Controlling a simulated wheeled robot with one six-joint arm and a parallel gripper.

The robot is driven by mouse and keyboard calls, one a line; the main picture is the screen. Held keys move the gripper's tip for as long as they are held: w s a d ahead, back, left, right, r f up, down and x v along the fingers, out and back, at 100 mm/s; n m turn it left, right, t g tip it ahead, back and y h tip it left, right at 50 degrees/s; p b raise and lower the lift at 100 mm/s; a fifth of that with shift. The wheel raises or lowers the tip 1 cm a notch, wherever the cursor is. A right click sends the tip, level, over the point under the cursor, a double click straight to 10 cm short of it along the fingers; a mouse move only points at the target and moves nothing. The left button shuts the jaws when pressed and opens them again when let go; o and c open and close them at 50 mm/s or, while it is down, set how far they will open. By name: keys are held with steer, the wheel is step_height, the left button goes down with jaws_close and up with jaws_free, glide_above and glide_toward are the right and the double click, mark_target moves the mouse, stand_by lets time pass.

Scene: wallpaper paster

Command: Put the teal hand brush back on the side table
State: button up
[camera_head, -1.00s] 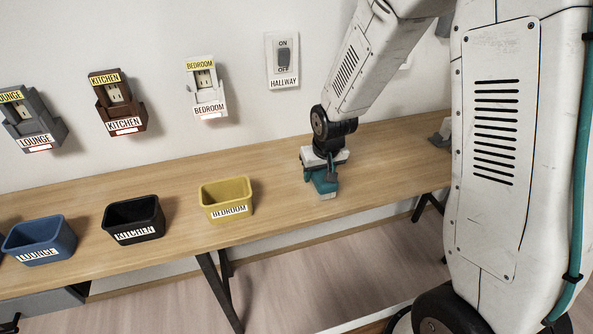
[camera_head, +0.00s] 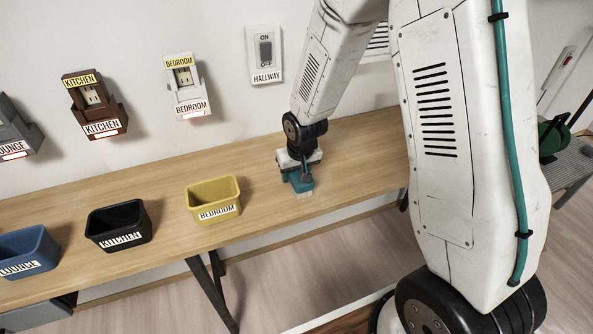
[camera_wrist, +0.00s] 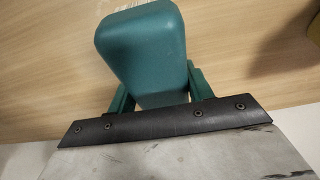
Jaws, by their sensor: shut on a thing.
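The teal hand brush (camera_head: 299,184) is in my gripper (camera_head: 300,172), at the front part of the long wooden bench, right of the yellow bin. My gripper is shut on it. A pale part shows at the brush's lower end. I cannot tell whether the brush touches the bench top. In the wrist view the teal brush (camera_wrist: 145,45) fills the upper middle, between green finger parts, with wood behind it. A small grey slatted table (camera_head: 572,160) shows at the right edge, partly hidden by my body; I cannot tell if it is the side table.
On the wooden bench (camera_head: 350,150) stand a yellow bin (camera_head: 213,198), a black bin (camera_head: 118,226) and a blue bin (camera_head: 28,252). Labelled sockets and a hallway switch (camera_head: 265,55) are on the wall. A dark green object (camera_head: 552,138) is at the grey table.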

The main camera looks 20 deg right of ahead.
steer(key=o, duration=1)
steer(key=v, duration=0.8)
steer(key=shift+s+d, duration=0.2)
steer(key=s+d+r+g, duration=0.1)
steer(key=s+r, duration=0.9)
steer(key=s, duration=0.4)
steer(key=s+d+r+g, duration=0.1)
steer(key=s+d+r, duration=0.1)
steer(key=s+r, duration=0.8)
steer(key=s, duration=0.3)
steer(key=shift+s+r, duration=0.15)
steer(key=shift+s, duration=0.25)
